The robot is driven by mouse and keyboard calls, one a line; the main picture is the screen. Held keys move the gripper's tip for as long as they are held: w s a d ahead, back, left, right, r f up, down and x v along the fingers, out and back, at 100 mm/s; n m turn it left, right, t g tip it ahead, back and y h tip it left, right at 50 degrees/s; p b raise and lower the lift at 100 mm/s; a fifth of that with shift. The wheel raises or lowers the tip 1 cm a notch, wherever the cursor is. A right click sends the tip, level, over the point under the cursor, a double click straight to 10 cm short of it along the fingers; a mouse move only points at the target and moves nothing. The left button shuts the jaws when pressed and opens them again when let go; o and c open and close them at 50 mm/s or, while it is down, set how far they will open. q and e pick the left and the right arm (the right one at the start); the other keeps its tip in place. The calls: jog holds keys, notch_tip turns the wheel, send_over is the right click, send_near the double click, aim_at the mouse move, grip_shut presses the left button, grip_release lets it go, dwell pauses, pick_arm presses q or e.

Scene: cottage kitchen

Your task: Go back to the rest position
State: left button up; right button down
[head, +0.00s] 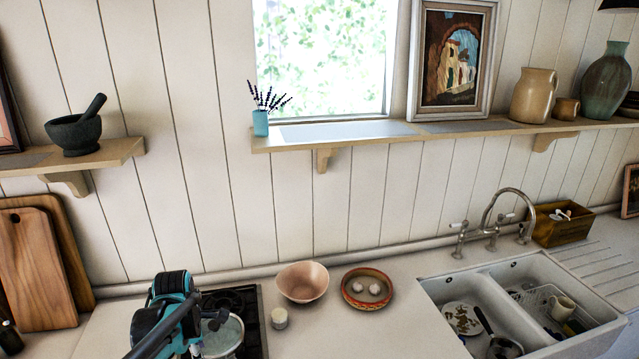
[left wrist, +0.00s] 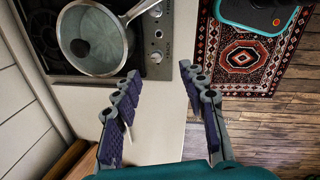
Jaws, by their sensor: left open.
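My left gripper (head: 172,310) is at the lower left of the head view, above the counter beside the stove. In the left wrist view my left gripper (left wrist: 160,90) has its two fingers spread wide with nothing between them. Below it are the counter's front edge and the wooden floor. My right gripper does not show in either view.
A pink bowl (head: 302,282), a small jar (head: 279,318) and a red-rimmed dish (head: 352,299) stand on the counter. The double sink (head: 530,275) holds dishes. A shelf (head: 300,143) spans the wall.

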pick_arm(q)
jog(key=s+d+f+m+t+b, duration=0.3)
jog(key=s+d+f+m+b, duration=0.2)
jog(key=m+b, duration=0.5)
jog(key=s+d+f+m+t+b, duration=0.2)
jog(key=s+d+f+m+b, duration=0.4)
jog(key=s+f+m+b, duration=0.4)
jog(key=s+m, duration=0.1)
jog(key=m, duration=0.2)
jog(key=shift+d+f+t+b, duration=0.25)
jog(key=shift+d+t+b, duration=0.05)
jog(key=shift+t+b, duration=0.1)
